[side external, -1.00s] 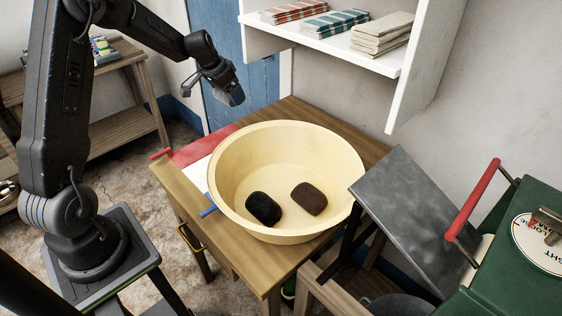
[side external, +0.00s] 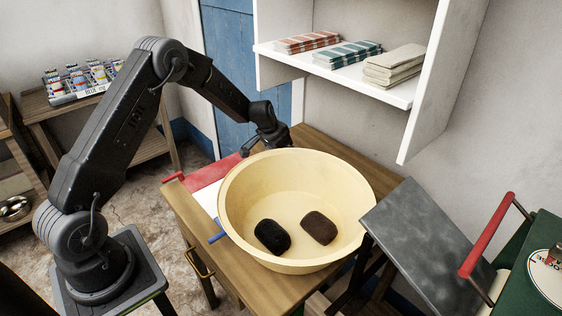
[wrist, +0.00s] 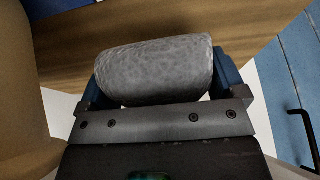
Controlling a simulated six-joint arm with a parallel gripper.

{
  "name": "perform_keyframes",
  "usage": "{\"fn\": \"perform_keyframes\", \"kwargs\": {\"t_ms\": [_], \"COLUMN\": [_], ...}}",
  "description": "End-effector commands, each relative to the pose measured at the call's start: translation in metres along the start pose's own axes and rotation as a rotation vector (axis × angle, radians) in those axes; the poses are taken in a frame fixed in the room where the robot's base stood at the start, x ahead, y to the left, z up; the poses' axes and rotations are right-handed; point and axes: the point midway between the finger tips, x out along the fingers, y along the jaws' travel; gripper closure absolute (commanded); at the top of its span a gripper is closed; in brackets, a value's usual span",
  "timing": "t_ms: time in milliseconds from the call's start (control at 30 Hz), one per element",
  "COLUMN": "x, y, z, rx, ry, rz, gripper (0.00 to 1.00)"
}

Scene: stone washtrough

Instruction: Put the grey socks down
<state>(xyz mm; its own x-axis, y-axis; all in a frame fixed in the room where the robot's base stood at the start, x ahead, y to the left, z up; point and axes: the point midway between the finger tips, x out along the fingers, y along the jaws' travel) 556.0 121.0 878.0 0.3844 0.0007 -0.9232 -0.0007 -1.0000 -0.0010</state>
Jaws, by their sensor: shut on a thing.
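The grey socks, a rolled grey bundle (wrist: 155,68), lie between the two blue fingers of my gripper (wrist: 158,76) in the wrist view. My gripper is shut on them, with a finger at each end of the roll. In the side view my gripper (side external: 266,143) is low behind the far left rim of the cream basin (side external: 235,200). There the socks and fingertips are hidden. Wooden table top (wrist: 70,50) shows beyond the roll in the wrist view. I cannot tell whether the socks touch it.
A black bundle (side external: 272,236) and a brown bundle (side external: 319,228) lie in the basin. A red panel (side external: 208,174) is left of it. A white shelf (side external: 385,90) with folded cloths overhangs the back. A grey slab (side external: 428,235) leans at the right.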

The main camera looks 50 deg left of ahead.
Motion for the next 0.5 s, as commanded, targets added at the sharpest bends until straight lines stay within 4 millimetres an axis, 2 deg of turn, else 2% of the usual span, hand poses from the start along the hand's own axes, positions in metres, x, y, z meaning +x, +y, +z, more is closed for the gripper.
{"fn": "perform_keyframes", "kwargs": {"t_ms": [167, 333, 500], "x": [0.013, 0.035, 0.038], "y": [0.001, 0.001, 0.001], "z": [0.005, 0.014, 0.015], "rx": [-0.001, -0.001, 0.0], "ry": [-0.003, -0.002, 0.001], "rz": [0.001, 0.0, -0.001], "gripper": [0.37, 0.37, 0.37]}}
